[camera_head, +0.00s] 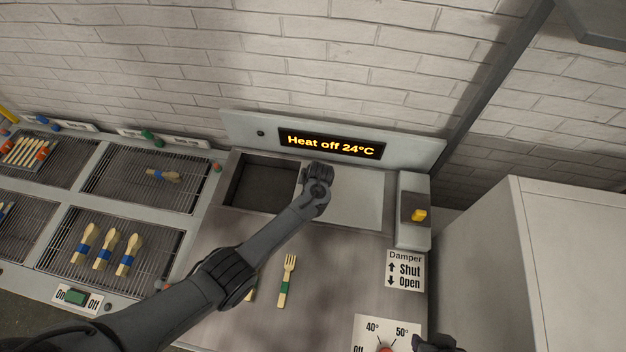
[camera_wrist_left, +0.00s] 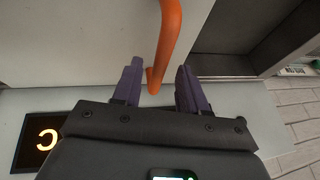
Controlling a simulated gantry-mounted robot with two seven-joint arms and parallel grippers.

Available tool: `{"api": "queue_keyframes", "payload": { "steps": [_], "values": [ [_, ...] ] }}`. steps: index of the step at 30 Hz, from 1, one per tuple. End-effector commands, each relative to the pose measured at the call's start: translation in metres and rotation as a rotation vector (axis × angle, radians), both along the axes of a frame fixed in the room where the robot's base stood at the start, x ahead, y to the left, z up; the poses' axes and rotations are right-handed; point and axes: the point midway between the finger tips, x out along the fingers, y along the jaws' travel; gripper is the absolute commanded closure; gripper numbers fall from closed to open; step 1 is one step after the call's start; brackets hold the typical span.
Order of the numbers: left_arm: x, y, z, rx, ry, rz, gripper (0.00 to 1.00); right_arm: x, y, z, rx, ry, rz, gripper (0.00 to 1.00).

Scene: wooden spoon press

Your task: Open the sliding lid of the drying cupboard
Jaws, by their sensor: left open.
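The drying cupboard's pale sliding lid (camera_head: 355,205) covers the right part of its top. A dark opening (camera_head: 262,183) shows to the left of the lid, so the lid stands part open. My left gripper (camera_head: 318,185) is over the lid's left part, and the arm hides its fingers in the head view. In the left wrist view the open fingers (camera_wrist_left: 160,70) stand on either side of the lid's orange handle (camera_wrist_left: 168,35), with gaps visible beside it. The dark opening (camera_wrist_left: 228,64) also shows there. Part of my right gripper (camera_head: 435,344) shows at the bottom edge; its fingers are unclear.
A display (camera_head: 331,145) behind the lid reads "Heat off 24°C". A yellow damper knob (camera_head: 418,215) is at the right. A fork (camera_head: 288,280) lies in front of the lid. Wire racks (camera_head: 145,180) holding wooden utensils are at the left.

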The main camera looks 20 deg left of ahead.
Motion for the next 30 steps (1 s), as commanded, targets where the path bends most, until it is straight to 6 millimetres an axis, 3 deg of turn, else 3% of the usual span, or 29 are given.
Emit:
{"api": "queue_keyframes", "payload": {
  "steps": [5,19,30],
  "values": [
    [-0.005,-0.004,0.015,0.0,-0.002,0.0,0.58,0.0,-0.001,0.006,-0.006,0.0,0.004,0.57],
    [-0.029,-0.022,0.082,0.001,-0.002,0.0,0.58,0.0,-0.001,0.018,-0.005,0.0,0.004,0.57],
    [-0.036,-0.027,0.096,0.0,0.001,0.0,0.58,0.0,0.001,0.02,0.002,0.0,-0.001,0.57]
  ]
}}
